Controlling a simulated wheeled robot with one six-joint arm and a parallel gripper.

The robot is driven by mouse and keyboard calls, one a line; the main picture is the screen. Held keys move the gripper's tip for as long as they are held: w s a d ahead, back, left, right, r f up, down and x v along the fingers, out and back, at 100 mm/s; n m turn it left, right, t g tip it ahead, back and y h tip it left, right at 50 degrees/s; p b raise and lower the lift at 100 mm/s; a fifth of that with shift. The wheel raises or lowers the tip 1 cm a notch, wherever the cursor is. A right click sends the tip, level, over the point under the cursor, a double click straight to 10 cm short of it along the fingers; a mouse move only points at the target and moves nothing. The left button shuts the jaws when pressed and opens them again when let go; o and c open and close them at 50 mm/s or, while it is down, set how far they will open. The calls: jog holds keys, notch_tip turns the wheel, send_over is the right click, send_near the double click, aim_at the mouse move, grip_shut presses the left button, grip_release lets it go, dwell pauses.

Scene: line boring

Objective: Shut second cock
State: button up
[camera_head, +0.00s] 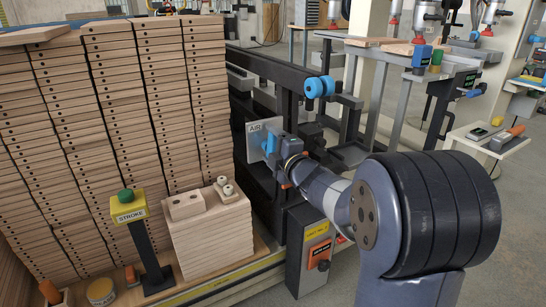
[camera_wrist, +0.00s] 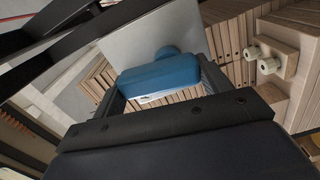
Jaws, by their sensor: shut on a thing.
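A blue cock handle (camera_head: 268,144) sits in front of a pale plate marked AIR (camera_head: 254,138) on the dark machine frame. In the wrist view the blue handle (camera_wrist: 160,80) lies crosswise between the fingers, with a round blue hub behind it against the plate (camera_wrist: 140,42). My gripper (camera_head: 277,147) is at the handle, its fingers closed on the handle's two ends; it fills the lower part of the wrist view (camera_wrist: 160,95). Part of the handle is hidden by my wrist in the head view. No number shows on the cock.
Tall stacks of drilled wooden boards (camera_head: 110,120) stand at left. A yellow STROKE box with a green button (camera_head: 130,207) and a wooden block pile (camera_head: 212,235) are in front. A grey control box (camera_head: 309,250) is below my wrist. Blue round parts (camera_head: 318,87) sit above.

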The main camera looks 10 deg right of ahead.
jog(key=shift+a+f+n+b, duration=0.1)
jog(key=shift+n+b, duration=0.45)
jog(key=shift+n, duration=0.05)
jog(key=o, duration=1)
jog(key=shift+s, duration=0.1)
jog(key=shift+p+v, duration=1.2)
jog(key=shift+v, duration=4.1)
